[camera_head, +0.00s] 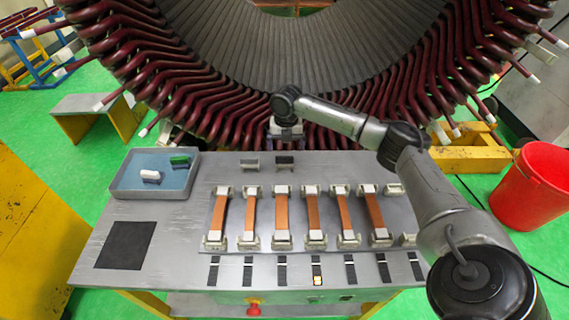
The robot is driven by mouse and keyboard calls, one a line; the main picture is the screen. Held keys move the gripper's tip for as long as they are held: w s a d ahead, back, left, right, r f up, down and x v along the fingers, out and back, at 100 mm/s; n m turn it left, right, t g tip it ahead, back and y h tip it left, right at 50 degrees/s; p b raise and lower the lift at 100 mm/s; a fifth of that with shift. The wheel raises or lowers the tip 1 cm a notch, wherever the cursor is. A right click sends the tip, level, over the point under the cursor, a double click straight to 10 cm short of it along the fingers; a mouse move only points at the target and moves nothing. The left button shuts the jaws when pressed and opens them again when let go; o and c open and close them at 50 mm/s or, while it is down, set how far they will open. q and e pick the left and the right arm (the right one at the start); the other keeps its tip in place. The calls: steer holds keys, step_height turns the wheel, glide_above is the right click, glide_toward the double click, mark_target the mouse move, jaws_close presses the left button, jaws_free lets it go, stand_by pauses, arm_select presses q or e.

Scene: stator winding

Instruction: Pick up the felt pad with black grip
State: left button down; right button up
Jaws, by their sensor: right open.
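Two small blocks sit side by side at the back edge of the grey table. The right one, with a black top (285,160), looks like the felt pad with black grip. The left one (250,162) is greyer; both are too small to tell in detail. My right gripper (286,138) is open, above and slightly behind the black-topped block, in front of the stator coils. It appears apart from the block, and its fingertips are small and hard to make out. My left gripper is out of view.
The table (165,232) holds several copper bars (282,215) in clamps. A blue tray (123,187) with a white and a green-topped item stands at the left, behind a black square (125,245). The large stator (230,110) rises close behind. A red bucket (535,190) stands at the right.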

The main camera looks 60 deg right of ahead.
mark_target(284, 162)
step_height(284, 162, down, 4)
steer(key=shift+f, duration=0.1)
steer(key=shift+w+a+f+b, duration=0.15)
steer(key=shift+f+b, duration=0.3)
steer(key=shift+f, duration=0.85)
steer(key=shift+w+d+f+b, duration=0.1)
steer(key=shift+f+b, duration=0.35)
steer(key=shift+f, duration=0.8)
steer(key=shift+c, duration=0.4)
steer(key=c, duration=0.9)
steer(key=shift+c, duration=0.2)
steer(key=shift+r, duration=0.15)
